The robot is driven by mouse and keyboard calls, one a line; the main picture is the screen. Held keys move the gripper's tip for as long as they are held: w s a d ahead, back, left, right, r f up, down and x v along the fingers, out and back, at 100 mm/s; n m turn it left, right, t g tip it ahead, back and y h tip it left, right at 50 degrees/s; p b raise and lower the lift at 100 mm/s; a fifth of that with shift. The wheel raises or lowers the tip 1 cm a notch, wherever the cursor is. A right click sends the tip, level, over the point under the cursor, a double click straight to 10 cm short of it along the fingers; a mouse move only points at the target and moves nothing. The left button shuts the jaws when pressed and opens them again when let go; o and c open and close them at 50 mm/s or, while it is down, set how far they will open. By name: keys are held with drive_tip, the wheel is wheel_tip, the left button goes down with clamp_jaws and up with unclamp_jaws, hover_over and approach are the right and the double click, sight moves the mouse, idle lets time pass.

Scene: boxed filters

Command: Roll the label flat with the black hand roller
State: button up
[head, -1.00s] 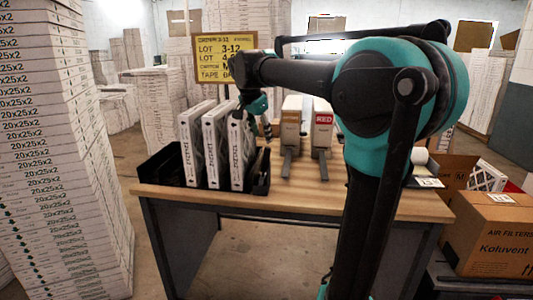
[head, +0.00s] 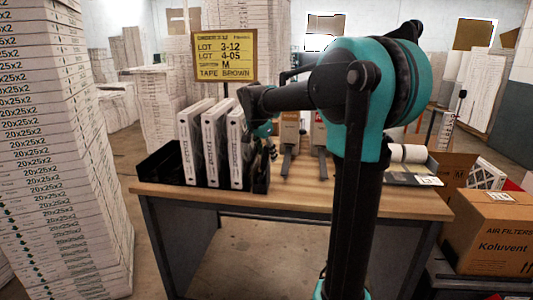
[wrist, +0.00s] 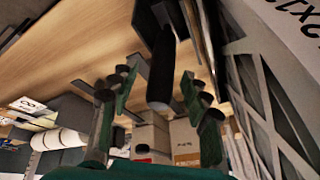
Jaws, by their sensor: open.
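My gripper (wrist: 155,98) is open, its two green fingers with dark pads spread apart in the wrist view. A dark, rounded handle, which looks like the black hand roller (wrist: 161,75), shows between and beyond the fingers. I cannot tell how near they are to it; no grip shows. In the head view my gripper (head: 271,147) is low over the table, just right of the white filters (head: 236,150). The roller cannot be made out there. Two upright boxes (head: 289,132) stand behind, one with a red-marked label (wrist: 187,157). I cannot tell which label the task means.
A black rack (head: 160,170) holds the filters on the wooden table (head: 300,195), close beside my gripper. White rolls (head: 408,153) and a flat white card (head: 428,181) lie at the table's right. The table's front middle is clear. A yellow sign (head: 224,58) stands behind.

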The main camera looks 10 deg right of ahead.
clamp_jaws()
drive_tip(key=c, duration=0.7)
unclamp_jaws()
clamp_jaws()
drive_tip(key=shift+d+r, duration=0.15)
drive_tip(key=shift+r, duration=0.25)
wheel_tip(320, 180, up, 13)
idle(0.4)
idle(0.5)
